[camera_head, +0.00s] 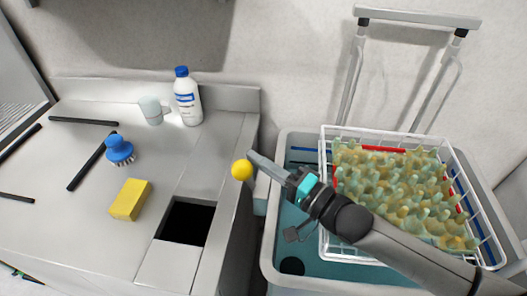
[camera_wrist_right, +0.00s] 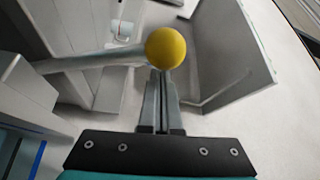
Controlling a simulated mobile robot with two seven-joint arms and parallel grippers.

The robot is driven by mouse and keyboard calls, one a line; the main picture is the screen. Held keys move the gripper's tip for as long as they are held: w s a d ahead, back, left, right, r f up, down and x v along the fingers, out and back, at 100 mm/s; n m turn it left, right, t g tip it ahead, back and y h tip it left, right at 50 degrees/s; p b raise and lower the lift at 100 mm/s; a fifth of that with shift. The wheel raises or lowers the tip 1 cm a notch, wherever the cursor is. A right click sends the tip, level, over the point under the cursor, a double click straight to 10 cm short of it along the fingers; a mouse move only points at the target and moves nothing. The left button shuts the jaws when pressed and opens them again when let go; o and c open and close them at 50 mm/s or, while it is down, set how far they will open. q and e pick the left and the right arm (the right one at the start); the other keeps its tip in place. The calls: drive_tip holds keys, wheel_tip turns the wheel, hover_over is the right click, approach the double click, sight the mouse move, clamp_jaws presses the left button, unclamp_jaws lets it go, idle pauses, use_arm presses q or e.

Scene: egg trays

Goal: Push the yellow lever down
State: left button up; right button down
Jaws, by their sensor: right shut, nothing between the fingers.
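The yellow lever shows as a round yellow knob (camera_head: 242,170) at the right edge of the grey counter in the head view. In the right wrist view the yellow knob (camera_wrist_right: 165,48) is just beyond the fingertips, at the upper middle, with a pale bar running left from behind it. My right gripper (camera_head: 252,155) reaches in from the right with its fingers close to the knob's upper right. Its fingers (camera_wrist_right: 162,80) are shut and empty. I cannot tell whether they touch the knob. My left gripper is not in view.
A blue basin (camera_head: 268,262) holds a white wire rack (camera_head: 322,235) with egg trays (camera_head: 395,195), under my right arm. On the counter are a yellow sponge (camera_head: 130,199), blue brush (camera_head: 119,149), bottle (camera_head: 187,97) and mug (camera_head: 151,111). A square opening (camera_head: 186,222) lies near the front.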

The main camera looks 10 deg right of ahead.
drive_tip(key=shift+s, duration=0.2)
idle(0.3)
drive_tip(key=s+a+f+n+b, duration=0.1)
drive_tip(key=s+a+f+b, duration=0.1)
drive_tip(key=s+f, duration=0.7)
drive_tip(key=shift+s+a+y, duration=0.3)
drive_tip(key=shift+s+a, duration=0.15)
drive_tip(key=shift+s, duration=0.1)
idle(0.7)
drive_tip(key=v, duration=1.5)
drive_tip(key=shift+d+f+b, duration=0.1)
drive_tip(key=shift+d+b, duration=0.1)
drive_tip(key=shift+b, duration=0.1)
